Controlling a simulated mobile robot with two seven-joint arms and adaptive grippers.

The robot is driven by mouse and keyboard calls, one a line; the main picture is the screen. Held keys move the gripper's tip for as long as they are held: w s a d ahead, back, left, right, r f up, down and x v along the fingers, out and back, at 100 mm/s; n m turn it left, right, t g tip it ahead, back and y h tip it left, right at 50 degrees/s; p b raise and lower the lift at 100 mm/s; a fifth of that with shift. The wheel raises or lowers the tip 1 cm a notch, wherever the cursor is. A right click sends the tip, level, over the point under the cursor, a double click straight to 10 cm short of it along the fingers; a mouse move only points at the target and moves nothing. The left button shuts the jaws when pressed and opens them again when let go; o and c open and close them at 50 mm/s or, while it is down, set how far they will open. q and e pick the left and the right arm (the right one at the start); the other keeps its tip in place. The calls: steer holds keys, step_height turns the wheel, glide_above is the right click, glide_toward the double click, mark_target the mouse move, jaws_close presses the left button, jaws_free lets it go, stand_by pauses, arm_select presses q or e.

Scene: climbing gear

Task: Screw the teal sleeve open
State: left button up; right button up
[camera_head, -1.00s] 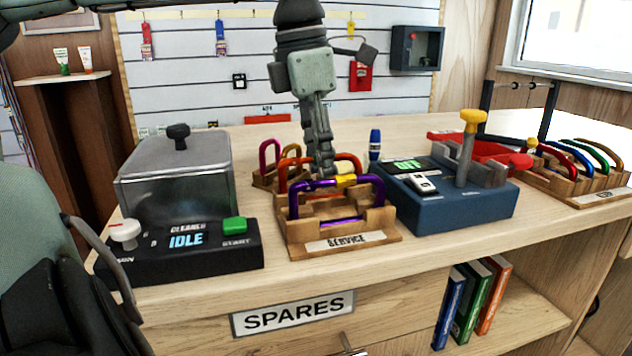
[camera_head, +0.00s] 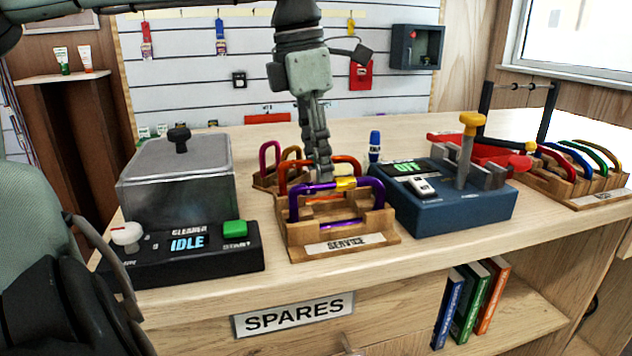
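The wooden service rack (camera_head: 300,245) holds several upright carabiners. The front one is purple (camera_head: 378,192) with a yellow sleeve (camera_head: 345,184). Behind it stands an orange carabiner (camera_head: 349,160), partly covered by my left gripper (camera_head: 322,178). I cannot make out a teal sleeve; one may be hidden behind the fingers or the purple carabiner. My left gripper points straight down, with its tips low at the orange carabiner, just behind the purple one. The fingers show edge-on, so I cannot tell whether they are open, shut or touching anything. My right gripper is not in view.
Left of the rack stands a cleaner box (camera_head: 175,190) reading IDLE. Right of it are a blue tester (camera_head: 455,210) with a yellow-topped lever and a small blue bottle (camera_head: 375,146). Another rack of carabiners (camera_head: 600,190) stands at the far right. A narrow counter strip in front is clear.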

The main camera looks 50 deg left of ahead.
arm_select(q)
steer(key=shift+r+p, duration=0.95)
steer(key=shift+r, duration=0.35)
steer(key=shift+s+d, duration=0.35)
steer(key=shift+d, duration=0.3)
steer(key=shift+f, duration=0.2)
steer(key=shift+s+f+b, duration=0.1)
steer(key=shift+f+b, duration=1.25)
steer(key=shift+w+a+p, duration=0.3)
steer(key=shift+w+a, duration=0.1)
steer(key=shift+a, duration=0.35)
steer(key=shift+r, duration=0.25)
